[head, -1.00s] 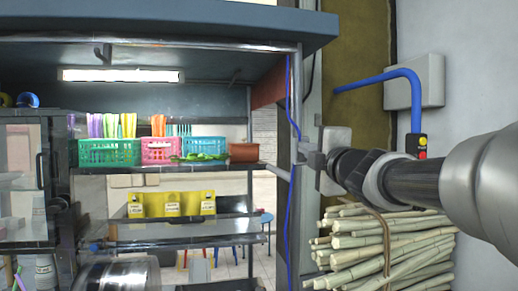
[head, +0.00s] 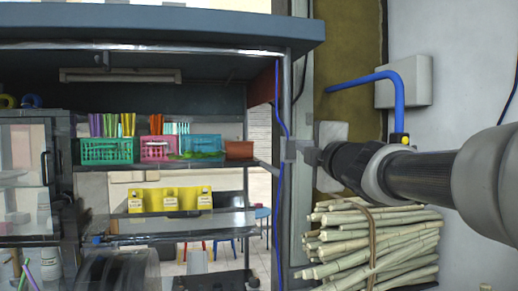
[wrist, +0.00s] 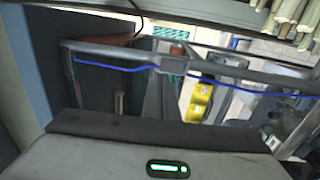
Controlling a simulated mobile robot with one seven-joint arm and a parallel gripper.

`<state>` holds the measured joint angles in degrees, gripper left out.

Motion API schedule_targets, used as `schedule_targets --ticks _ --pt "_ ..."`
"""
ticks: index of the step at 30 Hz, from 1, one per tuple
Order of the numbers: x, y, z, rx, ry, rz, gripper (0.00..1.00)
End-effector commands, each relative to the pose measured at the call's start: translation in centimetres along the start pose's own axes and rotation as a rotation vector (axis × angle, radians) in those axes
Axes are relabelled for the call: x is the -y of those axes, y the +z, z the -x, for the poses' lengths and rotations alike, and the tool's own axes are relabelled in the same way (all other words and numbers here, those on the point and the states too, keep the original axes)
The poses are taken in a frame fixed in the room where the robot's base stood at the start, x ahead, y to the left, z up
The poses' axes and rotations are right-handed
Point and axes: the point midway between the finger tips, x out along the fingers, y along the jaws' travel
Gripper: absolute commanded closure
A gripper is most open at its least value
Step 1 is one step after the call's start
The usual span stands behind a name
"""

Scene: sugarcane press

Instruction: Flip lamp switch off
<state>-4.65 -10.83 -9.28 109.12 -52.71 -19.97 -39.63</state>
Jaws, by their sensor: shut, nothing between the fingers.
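The tube lamp (head: 120,75) hangs under the stall roof in the head view and is dark. My gripper (head: 294,150) is at the upright metal post on the right side of the stall. Its fingers are shut with nothing held. In the head view the fingertips overlap the post, so the switch cannot be made out there. In the wrist view a small grey box (wrist: 172,62) on the post may be the switch. Whether my fingertips touch it cannot be told.
A blue cable (head: 281,100) runs along the post. The shelf holds a green basket (head: 108,150), pink basket (head: 157,150) and blue basket (head: 200,145).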

Motion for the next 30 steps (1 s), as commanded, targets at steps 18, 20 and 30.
schedule_targets --ticks 18,20,30 --pt "-1.8 0.1 8.2 0.001 0.002 -0.001 1.00" --pt "-1.8 0.1 8.2 0.001 0.002 -0.001 1.00" --pt "-0.5 1.8 9.4 0.102 -0.042 -0.152 1.00"
